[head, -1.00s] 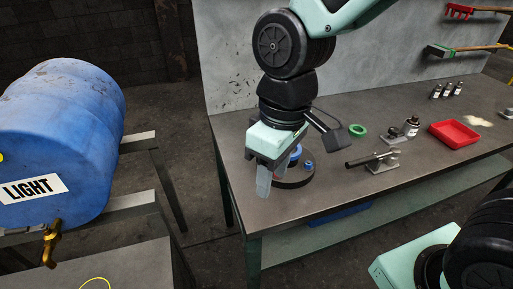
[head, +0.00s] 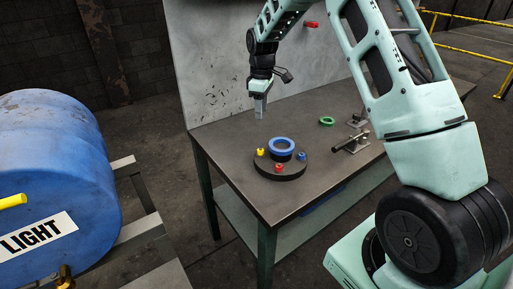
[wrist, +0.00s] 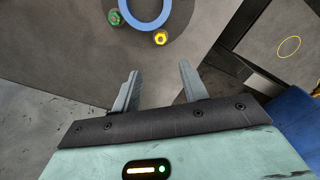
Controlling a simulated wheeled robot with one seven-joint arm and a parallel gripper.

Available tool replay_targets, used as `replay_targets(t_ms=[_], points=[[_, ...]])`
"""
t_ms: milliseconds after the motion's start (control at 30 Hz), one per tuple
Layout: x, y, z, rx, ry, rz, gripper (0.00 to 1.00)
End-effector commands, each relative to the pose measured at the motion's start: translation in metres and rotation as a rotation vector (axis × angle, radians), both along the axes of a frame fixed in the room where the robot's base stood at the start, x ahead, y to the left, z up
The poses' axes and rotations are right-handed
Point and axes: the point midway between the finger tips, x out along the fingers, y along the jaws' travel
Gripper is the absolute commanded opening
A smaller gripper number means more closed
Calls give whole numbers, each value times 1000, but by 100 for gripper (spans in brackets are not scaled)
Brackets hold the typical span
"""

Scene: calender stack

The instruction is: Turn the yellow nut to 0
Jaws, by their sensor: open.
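The yellow nut (head: 260,152) sits near the left rim of a dark round base (head: 282,173) on the workbench. A red nut (head: 278,168) and a blue nut (head: 301,155) sit on the same base, around a raised blue ring (head: 283,145). In the wrist view the yellow nut (wrist: 161,38) and a green nut (wrist: 115,17) show beside the blue ring (wrist: 146,8), beyond my fingertips. My gripper (head: 259,110) is open and empty, above the bench and behind the base; it also shows in the wrist view (wrist: 160,75). Any number markings are too small to read.
A green ring (head: 327,121) and a metal clamp (head: 351,143) lie on the workbench (head: 235,185) to the right. The bench's left part is clear.

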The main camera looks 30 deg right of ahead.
Motion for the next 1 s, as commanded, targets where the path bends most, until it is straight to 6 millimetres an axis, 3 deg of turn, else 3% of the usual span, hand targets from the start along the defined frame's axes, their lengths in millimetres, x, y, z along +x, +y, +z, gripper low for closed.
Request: replay_targets(t_ms=[600,800,1000], points=[[-1,2,-122,1,5,1,44],[-1,2,-149,1,2,0,44],[-1,2,-159,1,0,0,44]])
